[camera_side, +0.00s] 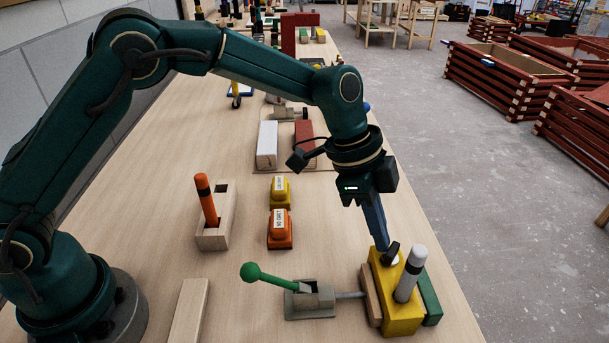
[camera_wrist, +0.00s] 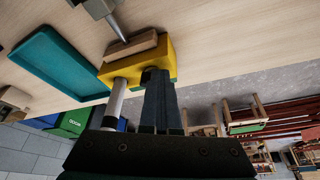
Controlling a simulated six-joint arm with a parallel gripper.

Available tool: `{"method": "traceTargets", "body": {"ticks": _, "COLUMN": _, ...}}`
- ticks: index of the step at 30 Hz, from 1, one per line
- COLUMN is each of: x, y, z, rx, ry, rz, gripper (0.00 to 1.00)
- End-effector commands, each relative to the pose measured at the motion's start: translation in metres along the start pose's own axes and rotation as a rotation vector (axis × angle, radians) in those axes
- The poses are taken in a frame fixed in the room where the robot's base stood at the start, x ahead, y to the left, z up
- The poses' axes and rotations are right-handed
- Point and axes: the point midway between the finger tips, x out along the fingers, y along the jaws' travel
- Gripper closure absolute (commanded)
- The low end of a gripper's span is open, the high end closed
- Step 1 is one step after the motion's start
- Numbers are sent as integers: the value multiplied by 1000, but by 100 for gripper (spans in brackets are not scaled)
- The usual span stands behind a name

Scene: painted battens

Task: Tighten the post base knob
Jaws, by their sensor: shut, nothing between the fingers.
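The yellow post base (camera_side: 404,310) stands near the table's front right edge. A grey post (camera_side: 408,277) with a dark band rises from it, tilted in the picture. The small black knob (camera_side: 393,249) is on top of the base, left of the post. My gripper (camera_side: 383,246) is shut and empty, pointing down with its tips right beside the knob; I cannot tell if they touch. In the wrist view, the fingers (camera_wrist: 160,80) reach to the yellow base (camera_wrist: 150,62) beside the post (camera_wrist: 117,98), and mostly hide the knob.
A toggle clamp (camera_side: 310,300) with a green handle pushes a rod toward the wooden pad (camera_side: 371,294) left of the base. A green block (camera_side: 430,297) is right of it.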

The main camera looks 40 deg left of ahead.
Motion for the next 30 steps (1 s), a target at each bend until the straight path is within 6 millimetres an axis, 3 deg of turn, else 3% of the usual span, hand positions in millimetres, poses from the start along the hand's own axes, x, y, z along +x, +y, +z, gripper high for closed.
{"method": "traceTargets", "body": {"ticks": 7, "x": 2, "y": -5, "z": -6, "rx": 216, "ry": 11, "rz": 85, "gripper": 100}}
{"method": "traceTargets", "body": {"ticks": 30, "x": 4, "y": -12, "z": -16, "rx": 212, "ry": 13, "rz": 79, "gripper": 100}}
